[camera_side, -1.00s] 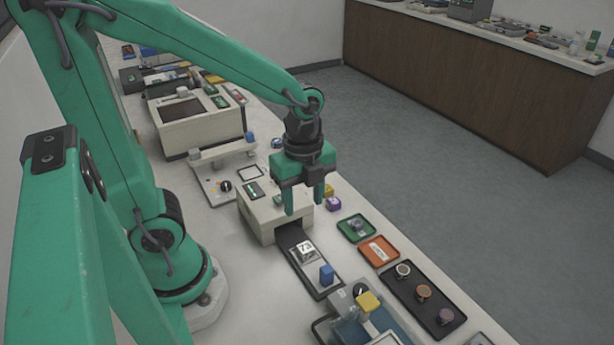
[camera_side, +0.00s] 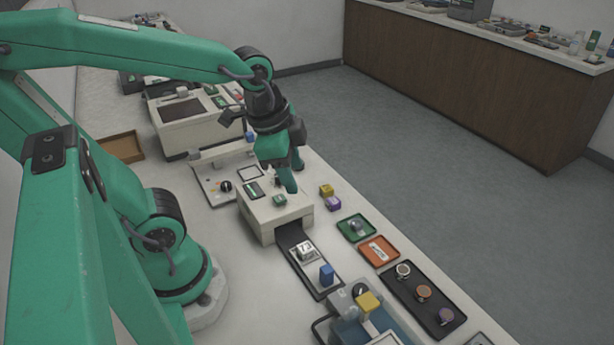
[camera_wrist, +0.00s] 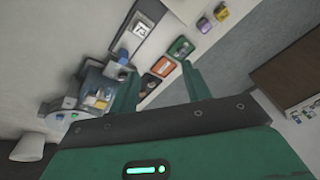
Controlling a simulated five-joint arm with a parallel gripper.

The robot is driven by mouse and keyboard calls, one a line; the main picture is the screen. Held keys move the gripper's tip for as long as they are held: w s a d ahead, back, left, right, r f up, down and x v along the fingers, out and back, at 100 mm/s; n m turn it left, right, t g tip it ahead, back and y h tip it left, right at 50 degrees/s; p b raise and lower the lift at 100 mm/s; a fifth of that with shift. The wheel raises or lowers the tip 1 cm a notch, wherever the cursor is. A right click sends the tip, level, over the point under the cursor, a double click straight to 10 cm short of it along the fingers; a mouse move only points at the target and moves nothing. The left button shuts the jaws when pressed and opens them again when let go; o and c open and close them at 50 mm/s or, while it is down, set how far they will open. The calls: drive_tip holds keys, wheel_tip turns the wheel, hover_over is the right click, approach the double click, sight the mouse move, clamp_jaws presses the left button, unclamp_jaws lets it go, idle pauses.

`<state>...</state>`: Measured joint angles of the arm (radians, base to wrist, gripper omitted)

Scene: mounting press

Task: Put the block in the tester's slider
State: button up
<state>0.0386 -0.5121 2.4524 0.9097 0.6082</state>
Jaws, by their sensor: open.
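The tester (camera_side: 275,212) is a cream box on the bench with a green button on top. Its dark slider (camera_side: 318,286) sticks out at the front and also shows in the wrist view (camera_wrist: 150,12). A silver block with dark marks (camera_side: 304,250) sits on the slider; it also shows in the wrist view (camera_wrist: 142,30). A blue upright piece (camera_side: 326,274) stands at the slider's outer end. My gripper (camera_side: 295,173) is tilted above the back of the tester, open and empty. In the wrist view, nothing is between its fingers (camera_wrist: 160,88).
Yellow (camera_side: 326,190) and purple (camera_side: 333,203) cubes lie right of the tester. Green (camera_side: 356,228), orange (camera_side: 379,250) and black (camera_side: 424,302) trays line the bench's right side. A machine with a yellow part (camera_side: 369,302) stands in front. A brown tray (camera_side: 123,147) lies at the back left.

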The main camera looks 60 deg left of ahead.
drive_tip(key=shift+s+a+r+n+t, duration=0.15)
drive_tip(key=shift+s+r+n+t, duration=0.35)
drive_tip(key=shift+n, duration=0.75)
drive_tip(key=shift+s+a+r+n+t, duration=0.15)
drive_tip(key=shift+r+n+t, duration=0.1)
drive_tip(key=shift+r+n, duration=0.75)
drive_tip(key=shift+s+a+r+n+t, duration=0.15)
drive_tip(key=shift+s+r+n+t, duration=0.2)
drive_tip(key=shift+n, duration=1.1)
